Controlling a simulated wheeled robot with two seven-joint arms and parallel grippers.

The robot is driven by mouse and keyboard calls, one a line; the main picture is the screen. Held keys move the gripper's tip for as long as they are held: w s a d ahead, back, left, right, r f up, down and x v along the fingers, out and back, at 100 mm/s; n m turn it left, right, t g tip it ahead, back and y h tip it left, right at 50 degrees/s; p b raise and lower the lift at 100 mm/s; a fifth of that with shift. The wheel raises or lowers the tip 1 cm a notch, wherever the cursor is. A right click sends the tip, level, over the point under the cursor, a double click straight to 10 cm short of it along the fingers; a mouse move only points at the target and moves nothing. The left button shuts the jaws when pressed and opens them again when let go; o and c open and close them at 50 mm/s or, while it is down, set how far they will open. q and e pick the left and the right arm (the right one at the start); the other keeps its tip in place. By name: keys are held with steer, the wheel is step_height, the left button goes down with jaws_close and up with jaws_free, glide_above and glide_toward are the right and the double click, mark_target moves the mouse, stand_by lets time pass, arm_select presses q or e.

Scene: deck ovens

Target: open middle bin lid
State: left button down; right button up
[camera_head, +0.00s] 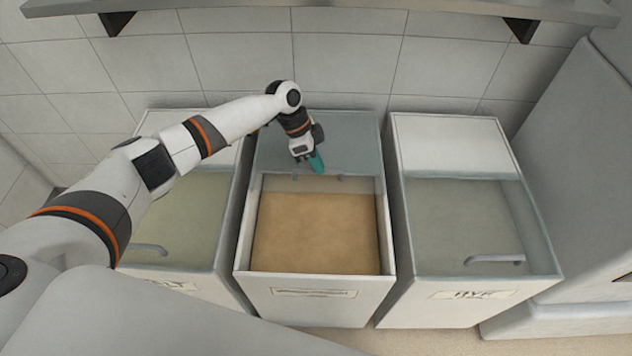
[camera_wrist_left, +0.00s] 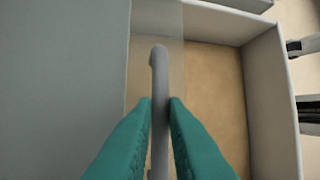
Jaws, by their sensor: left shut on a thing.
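The middle bin (camera_head: 315,293) stands between two other bins. Its grey, see-through lid (camera_head: 350,150) is slid back over the rear part, and the tan contents (camera_head: 318,232) show through the wide front opening. My left gripper (camera_head: 317,164) is at the lid's front edge, over the back part of the bin. In the left wrist view its teal fingers (camera_wrist_left: 160,105) are shut on the grey bar handle (camera_wrist_left: 160,70) of the lid, one finger on each side. In the head view the gripper partly covers the handle. My right gripper is not in view.
The left bin (camera_head: 185,210) and right bin (camera_head: 460,215) have their lids closed, with handles near the front. A shelf (camera_head: 330,14) with brackets runs along the tiled wall above. A large pale block (camera_head: 580,150) stands at the right.

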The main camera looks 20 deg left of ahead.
arm_select(q)
steer(key=shift+w, duration=0.25)
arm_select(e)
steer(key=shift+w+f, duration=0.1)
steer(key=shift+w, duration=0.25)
arm_select(q)
steer(key=c, duration=1.5)
jaws_free()
steer(key=shift+o, duration=0.2)
steer(key=v, duration=1.2)
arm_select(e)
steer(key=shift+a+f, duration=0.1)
arm_select(q)
steer(key=shift+s, duration=0.1)
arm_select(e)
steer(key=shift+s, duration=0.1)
